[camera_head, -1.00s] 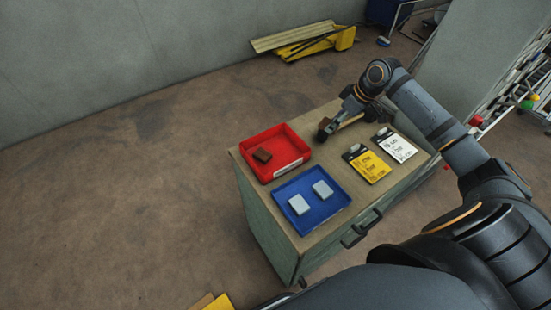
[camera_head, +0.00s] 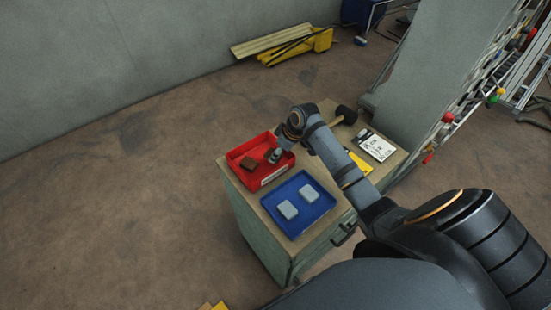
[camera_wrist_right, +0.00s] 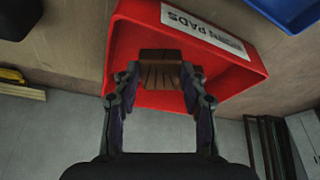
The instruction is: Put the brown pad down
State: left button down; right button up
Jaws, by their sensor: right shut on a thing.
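My right gripper (camera_head: 273,156) is over the right part of this tray. In the right wrist view it (camera_wrist_right: 160,80) is shut on a brown pad (camera_wrist_right: 159,76), with the red tray (camera_wrist_right: 235,82) behind it. That tray carries a white label ending in "PADS". The held pad is largely hidden in the head view, and I cannot tell whether it touches the tray floor. My left gripper is not in view.
A blue tray (camera_head: 316,214) with two pale grey pads stands beside the red tray, towards me. A black-headed mallet (camera_head: 346,114) lies at the back. A white card (camera_head: 377,146) and a partly hidden yellow card (camera_head: 360,163) lie to the right.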

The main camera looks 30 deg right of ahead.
jog(key=shift+a+f, duration=0.15)
jog(key=shift+f, duration=0.05)
jog(key=f, duration=0.1)
jog(key=f+p, duration=0.1)
jog(key=f, duration=0.1)
jog(key=shift+a, duration=0.3)
jog(key=shift+f, duration=0.35)
jog(key=o, duration=1.1)
jog(key=shift+o, duration=0.2)
jog(key=v, duration=1.2)
jog(key=shift+b, duration=0.3)
